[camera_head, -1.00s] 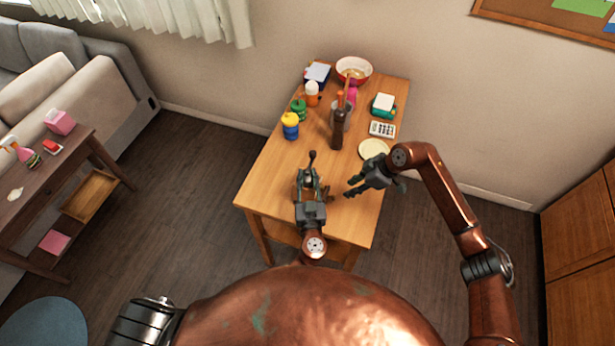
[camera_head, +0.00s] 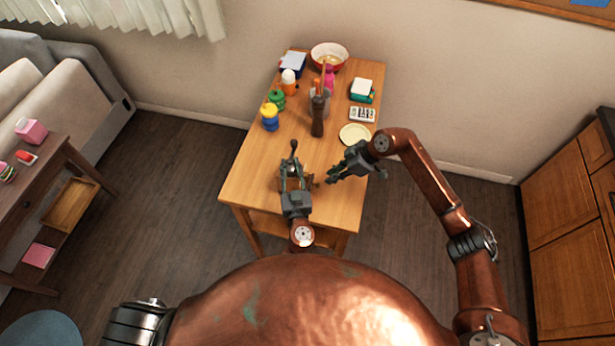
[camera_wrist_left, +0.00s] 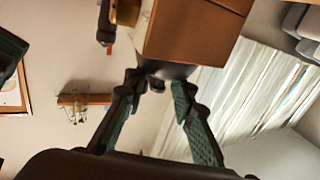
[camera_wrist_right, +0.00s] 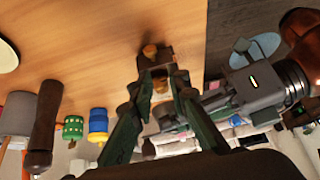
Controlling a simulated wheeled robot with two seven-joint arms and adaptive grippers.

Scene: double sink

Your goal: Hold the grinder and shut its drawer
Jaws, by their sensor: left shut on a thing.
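The grinder (camera_head: 293,163), with a crank handle and dark knob on top, stands near the front of the wooden table. My left gripper (camera_head: 293,182) is shut on it from the front. In the left wrist view the grinder's wooden body (camera_wrist_left: 195,32) shows large beyond the fingers. In the right wrist view its drawer (camera_wrist_right: 158,68) sticks out with a small round knob, looking partly open. My right gripper (camera_head: 332,178) is open and empty, a little to the right of the drawer. Its fingers frame the drawer in the right wrist view (camera_wrist_right: 158,88), apparently without touching it.
A pale plate (camera_head: 354,134) lies just behind my right gripper. A dark pepper mill (camera_head: 318,118), yellow-and-blue jar (camera_head: 270,118), calculator (camera_head: 362,114) and red bowl (camera_head: 329,56) stand farther back. The table (camera_head: 245,185) is bare left of the grinder.

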